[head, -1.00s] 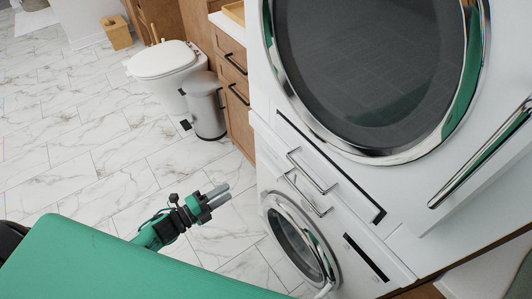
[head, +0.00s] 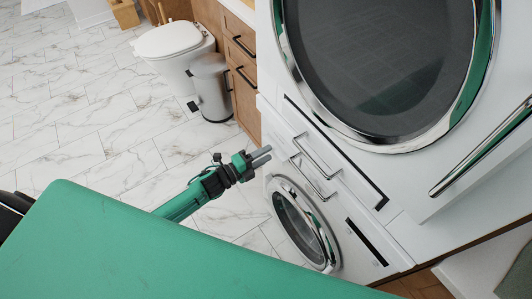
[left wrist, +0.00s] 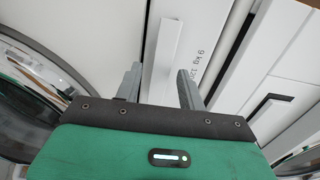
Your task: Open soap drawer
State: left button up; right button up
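The stacked white machines stand at the right in the head view. Two silver bar handles, an upper one (head: 318,156) and a lower one (head: 314,180), sit on the white front between the large upper door and the lower round door. My left gripper (head: 262,157) is just left of these handles, fingers pointing toward the front. In the left wrist view my left gripper (left wrist: 160,85) is open, with a pale bar handle (left wrist: 168,55) lined up between its fingertips. The fingers are not closed on it. Which drawer this bar belongs to is hard to tell. My right gripper is out of view.
The lower round door (head: 300,225) is close below the gripper, and the upper door (head: 380,70) is above. A wooden cabinet (head: 243,75), a grey bin (head: 210,88) and a toilet (head: 175,45) stand behind. The marble floor (head: 80,130) at left is clear.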

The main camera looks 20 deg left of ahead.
pick_arm(q)
jog(key=shift+w+d, duration=0.35)
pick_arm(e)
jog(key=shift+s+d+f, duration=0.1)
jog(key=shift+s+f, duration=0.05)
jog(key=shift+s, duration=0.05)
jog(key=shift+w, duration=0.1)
pick_arm(q)
grip_shut()
jog(key=p+v, duration=0.2)
jog(key=v, duration=1.8)
jog(key=shift+f, duration=0.3)
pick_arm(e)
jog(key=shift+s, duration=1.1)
pick_arm(q)
jog(key=shift+s, duration=0.1)
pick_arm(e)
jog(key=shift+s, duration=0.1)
